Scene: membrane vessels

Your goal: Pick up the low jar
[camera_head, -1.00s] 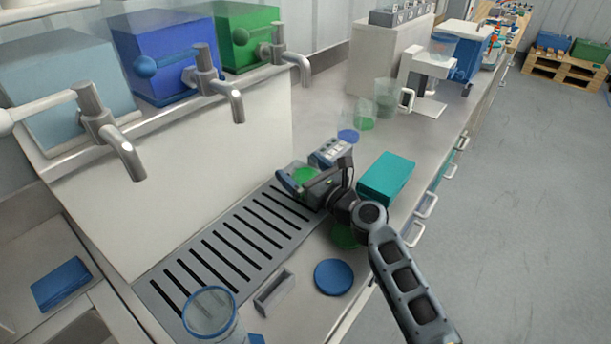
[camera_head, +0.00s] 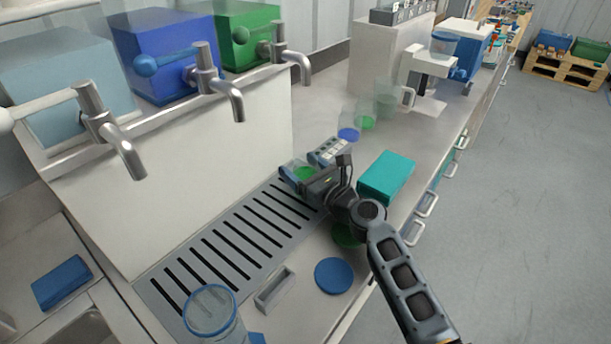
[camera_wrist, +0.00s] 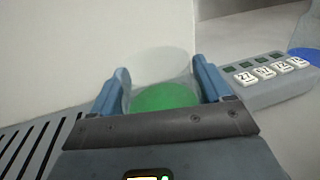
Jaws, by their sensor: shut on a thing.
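The low jar (camera_wrist: 165,97) is clear with a green layer at its base. In the wrist view it sits between the two blue fingers of my gripper (camera_wrist: 160,82), which are shut on its sides. In the head view the jar (camera_head: 304,173) shows as a green patch at my gripper (camera_head: 298,177), by the far end of the slotted drain grate. My gripper hides part of the jar, and I cannot tell whether its base touches the surface.
A grey block with numbered keys (camera_wrist: 265,80) stands close to the right finger. A teal box (camera_head: 387,177) is right of my wrist. The slotted grate (camera_head: 205,262) lies nearer. Clear vessels (camera_head: 350,122) stand behind. Taps (camera_head: 222,90) jut out at left.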

